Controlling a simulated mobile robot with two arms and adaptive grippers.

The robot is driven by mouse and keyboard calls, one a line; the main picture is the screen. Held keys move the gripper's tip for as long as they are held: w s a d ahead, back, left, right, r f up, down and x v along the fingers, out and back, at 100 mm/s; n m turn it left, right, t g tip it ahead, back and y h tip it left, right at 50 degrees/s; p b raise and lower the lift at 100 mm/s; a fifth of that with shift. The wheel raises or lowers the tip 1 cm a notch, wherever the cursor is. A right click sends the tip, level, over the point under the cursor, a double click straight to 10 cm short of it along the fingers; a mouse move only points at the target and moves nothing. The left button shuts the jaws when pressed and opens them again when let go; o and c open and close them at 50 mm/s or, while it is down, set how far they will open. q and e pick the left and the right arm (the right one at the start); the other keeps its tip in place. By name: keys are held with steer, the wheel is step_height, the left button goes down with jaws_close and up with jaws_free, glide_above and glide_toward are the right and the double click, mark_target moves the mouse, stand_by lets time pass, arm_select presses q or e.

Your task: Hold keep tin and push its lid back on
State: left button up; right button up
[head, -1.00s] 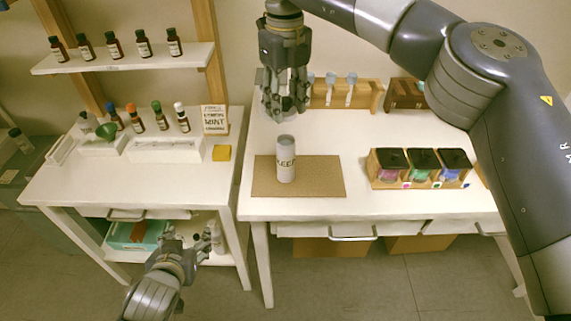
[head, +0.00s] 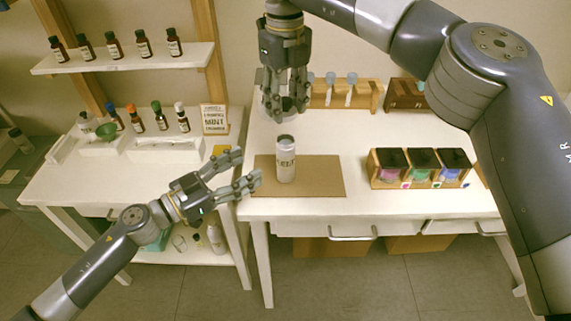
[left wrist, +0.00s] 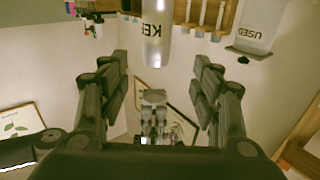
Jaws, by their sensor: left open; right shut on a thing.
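The keep tin (head: 286,160), a pale grey cylinder with a dark label, stands upright on the brown mat (head: 325,178). Its top looks open. It also shows upside down in the left wrist view (left wrist: 156,35). My left gripper (head: 252,168) is open and empty, fingers pointing at the tin from the left, just short of it. My right gripper (head: 284,108) hangs fingers down above and behind the tin. It is shut on a small grey lid (left wrist: 153,97), seen in the left wrist view; the fingers mostly hide it in the head view.
A used tin (left wrist: 252,30) stands beyond the keep tin. A pipette rack (head: 345,98) is at the back and a rack of dark-lidded jars (head: 420,168) at the right. The left table holds bottles and a yellow block (head: 221,148).

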arm_select(q)
steer(key=shift+s+f+g, duration=0.1)
steer(key=shift+f+g, duration=0.1)
steer(key=shift+g, duration=0.1)
steer(key=shift+d, duration=0.15)
steer(key=x, duration=1.2)
jaws_close()
arm_select(e)
glide_above(286, 143)
steer(key=shift+w+f, duration=0.1)
steer(key=shift+f, duration=2.35)
steer(key=shift+f, duration=0.9)
steer(key=shift+f, duration=0.5)
